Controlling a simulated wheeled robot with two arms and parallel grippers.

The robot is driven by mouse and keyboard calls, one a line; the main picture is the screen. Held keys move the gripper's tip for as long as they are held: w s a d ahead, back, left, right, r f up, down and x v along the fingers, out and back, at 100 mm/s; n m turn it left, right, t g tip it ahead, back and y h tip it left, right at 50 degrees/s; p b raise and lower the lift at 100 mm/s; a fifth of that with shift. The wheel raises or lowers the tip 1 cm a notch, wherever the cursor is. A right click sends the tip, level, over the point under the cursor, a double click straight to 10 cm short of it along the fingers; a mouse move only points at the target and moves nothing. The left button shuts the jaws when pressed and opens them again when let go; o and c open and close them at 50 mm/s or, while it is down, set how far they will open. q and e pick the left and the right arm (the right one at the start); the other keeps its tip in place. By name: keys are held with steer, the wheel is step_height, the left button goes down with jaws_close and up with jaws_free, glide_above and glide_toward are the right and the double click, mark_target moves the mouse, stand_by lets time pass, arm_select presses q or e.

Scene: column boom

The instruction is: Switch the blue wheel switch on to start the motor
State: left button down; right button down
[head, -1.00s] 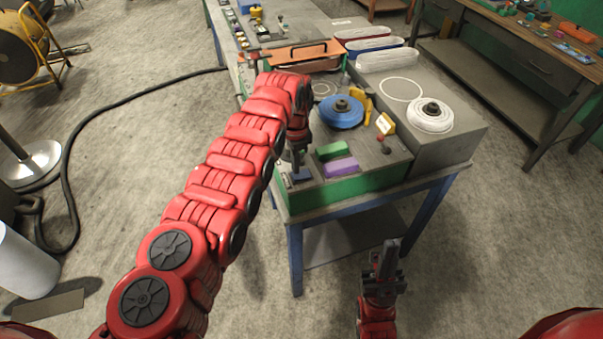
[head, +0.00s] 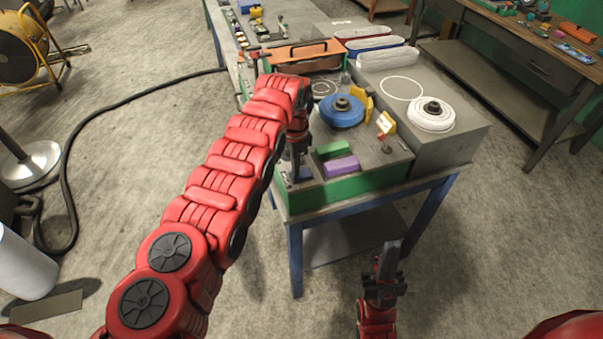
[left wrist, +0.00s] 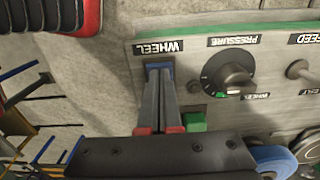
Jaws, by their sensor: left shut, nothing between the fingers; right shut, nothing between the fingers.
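The blue wheel switch (left wrist: 158,68) is a small blue piece on a grey panel, below an upside-down WHEEL label (left wrist: 160,47) in the left wrist view. My left gripper (left wrist: 157,78) is shut and empty, its fingertips at the switch and covering much of it. I cannot tell whether they touch or which way the switch is set. In the head view, my left gripper (head: 295,174) points down at the machine's near left corner. The blue wheel (head: 341,111) sits on top of the machine. My right gripper (head: 388,256) is shut and empty, in front of the bench.
A PRESSURE dial (left wrist: 230,80) and a green button (left wrist: 195,122) sit close to the switch. Green (head: 333,150) and purple (head: 341,166) blocks lie beside my left gripper. A white wheel (head: 431,114) stands further right.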

arm_select(q)
steer(key=shift+f, duration=0.3)
steer(key=shift+r, duration=0.1)
steer(key=shift+r+p, duration=0.4)
steer(key=shift+r, duration=3.05)
